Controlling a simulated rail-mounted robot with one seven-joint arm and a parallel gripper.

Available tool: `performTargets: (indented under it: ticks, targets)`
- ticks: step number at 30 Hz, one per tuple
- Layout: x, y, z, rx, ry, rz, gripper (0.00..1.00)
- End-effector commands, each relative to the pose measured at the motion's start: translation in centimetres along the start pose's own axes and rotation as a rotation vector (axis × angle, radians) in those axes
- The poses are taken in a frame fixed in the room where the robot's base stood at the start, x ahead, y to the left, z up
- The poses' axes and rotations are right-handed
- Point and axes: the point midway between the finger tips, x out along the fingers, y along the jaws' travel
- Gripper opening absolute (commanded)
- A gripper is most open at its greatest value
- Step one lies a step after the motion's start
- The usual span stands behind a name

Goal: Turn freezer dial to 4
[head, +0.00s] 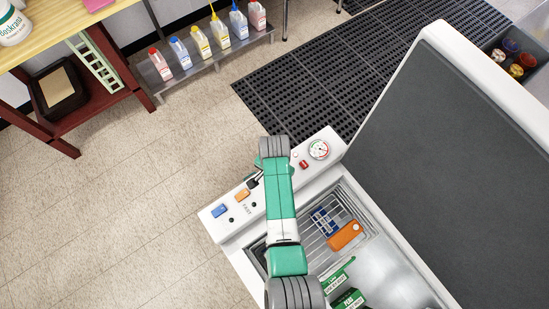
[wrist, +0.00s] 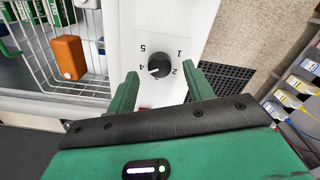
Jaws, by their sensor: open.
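The freezer dial (wrist: 160,66), a round black knob, is on the white control panel (wrist: 185,25) in the wrist view. Printed numbers 1 to 5 surround it. Its white pointer mark is at the lower left, near the 4; I cannot tell its exact setting. My gripper (wrist: 161,73) is open, its green fingers on either side of the dial's near edge. I cannot tell whether they touch it. In the head view, my gripper (head: 255,181) is over the panel (head: 325,177) and my arm hides the dial.
The chest freezer's grey-lined lid (head: 450,120) stands open at right. A wire basket (head: 345,215) inside holds an orange pack (head: 345,235) and a blue one. A blue switch (head: 220,211), an orange switch (head: 242,195) and a gauge (head: 319,149) share the panel. Floor (head: 130,215) at left is clear.

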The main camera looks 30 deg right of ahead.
Motion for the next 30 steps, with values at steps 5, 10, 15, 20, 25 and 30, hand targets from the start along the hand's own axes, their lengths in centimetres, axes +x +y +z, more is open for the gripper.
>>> performTargets:
  ticks: [5,10,15,20,25,30]
  targets:
    - [-3.8,0.0,0.0,-0.001,0.003,-0.001,0.52]
    - [-5.7,0.0,0.0,0.000,0.001,0.000,0.52]
    - [-6.0,0.0,0.0,0.000,0.000,0.001,0.52]
    - [-5.9,0.0,0.0,0.000,-0.001,0.001,0.52]
    - [-5.9,0.0,0.0,0.000,0.000,0.001,0.52]
    - [-7.0,-0.7,-0.6,-0.014,0.032,-0.024,0.52]
